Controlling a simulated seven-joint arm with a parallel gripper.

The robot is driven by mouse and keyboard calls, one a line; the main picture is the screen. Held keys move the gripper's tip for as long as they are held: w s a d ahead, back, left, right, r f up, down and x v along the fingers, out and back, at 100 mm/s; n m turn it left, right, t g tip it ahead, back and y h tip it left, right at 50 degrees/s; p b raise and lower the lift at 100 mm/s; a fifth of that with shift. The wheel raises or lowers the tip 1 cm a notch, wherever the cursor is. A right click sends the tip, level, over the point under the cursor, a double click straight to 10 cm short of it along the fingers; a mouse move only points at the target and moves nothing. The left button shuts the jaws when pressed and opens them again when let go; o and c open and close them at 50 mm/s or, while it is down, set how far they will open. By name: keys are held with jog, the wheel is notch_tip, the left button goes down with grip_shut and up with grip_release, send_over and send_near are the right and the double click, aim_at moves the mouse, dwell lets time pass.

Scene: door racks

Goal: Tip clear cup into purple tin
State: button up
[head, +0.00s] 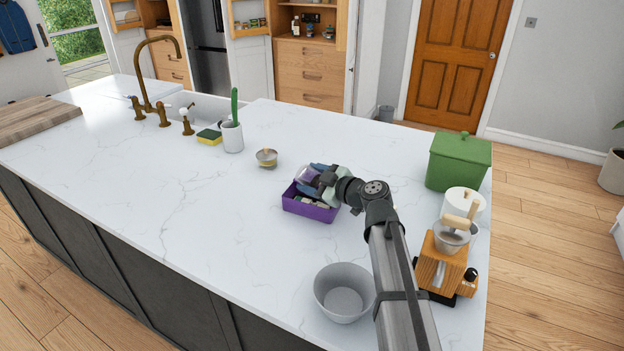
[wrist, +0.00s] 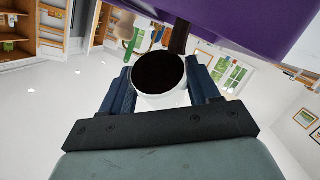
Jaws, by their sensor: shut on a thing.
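The purple tin (head: 308,211) sits on the white island in the head view, open at the top, with pale items partly visible inside. Its purple wall (wrist: 245,20) fills the upper right of the upside-down wrist view. My gripper (head: 319,177) is above the tin, its blue fingers shut on the clear cup (head: 304,175). In the wrist view the cup (wrist: 160,96) is between the fingers, with dark brown at its round end. A dark brown strip (wrist: 179,38) runs between the cup and the tin; it looks like falling contents. The cup is tipped over the tin.
A grey bowl (head: 344,303) stands near the front edge. A wooden grinder (head: 440,270), a white canister (head: 472,200) and a green bin (head: 459,165) stand at the right. A small tin (head: 266,158) is behind left. The counter's left middle is clear.

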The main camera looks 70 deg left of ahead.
aim_at(312, 170)
jog(key=shift+r, duration=0.15)
jog(key=shift+r, duration=1.85)
